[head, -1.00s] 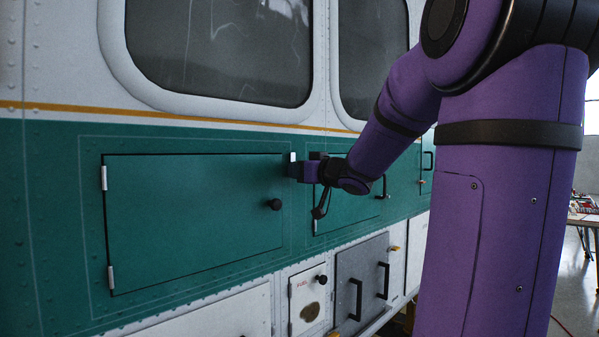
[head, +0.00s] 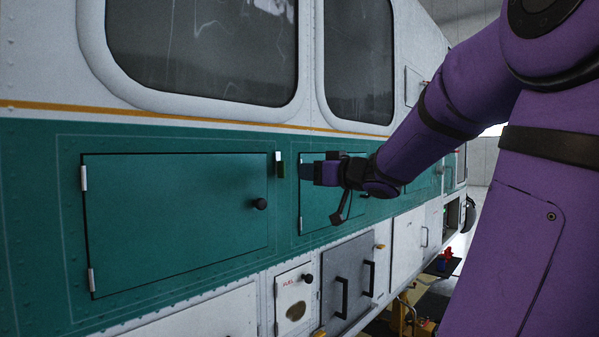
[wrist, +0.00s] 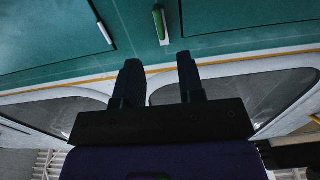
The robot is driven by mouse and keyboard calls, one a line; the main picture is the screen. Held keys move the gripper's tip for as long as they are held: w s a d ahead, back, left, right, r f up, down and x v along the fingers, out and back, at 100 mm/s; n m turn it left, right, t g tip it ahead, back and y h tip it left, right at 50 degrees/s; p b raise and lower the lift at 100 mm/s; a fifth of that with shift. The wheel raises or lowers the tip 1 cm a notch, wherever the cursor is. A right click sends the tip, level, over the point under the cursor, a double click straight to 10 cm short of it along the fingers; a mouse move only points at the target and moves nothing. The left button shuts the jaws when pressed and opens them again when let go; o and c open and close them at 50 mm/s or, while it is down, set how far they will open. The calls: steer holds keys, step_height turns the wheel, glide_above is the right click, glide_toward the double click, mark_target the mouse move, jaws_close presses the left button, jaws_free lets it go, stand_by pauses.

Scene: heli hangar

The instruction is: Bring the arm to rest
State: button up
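My gripper (head: 308,171) is in the middle of the head view, held out from the green side of the helicopter. In the wrist view its two dark fingers (wrist: 159,60) stand apart with nothing between them. A small white and green latch (head: 279,164) sits at the upper right edge of a large green hatch door (head: 180,215), to the left of my gripper. The latch also shows in the wrist view (wrist: 160,24), beyond the fingertips and apart from them.
A smaller green hatch (head: 318,213) is partly hidden behind my gripper. Below are a white fuel panel (head: 294,297) and a grey panel (head: 348,278) with black handles. Windows (head: 200,45) lie above. Yellow equipment (head: 408,318) stands on the floor at the lower right.

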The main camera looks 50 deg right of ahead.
steer(key=shift+s, duration=0.55)
steer(key=s+a+f+g, duration=0.4)
steer(key=a+f, duration=0.1)
steer(key=a, duration=0.3)
steer(key=s+a+f+g, duration=0.4)
steer(key=a+f, duration=0.1)
steer(key=a, duration=0.4)
steer(key=s+a+f+g, duration=0.4)
steer(key=s+a+f, duration=0.1)
steer(key=a, duration=0.4)
steer(key=shift+f+g, duration=0.4)
steer(key=shift+f, duration=0.05)
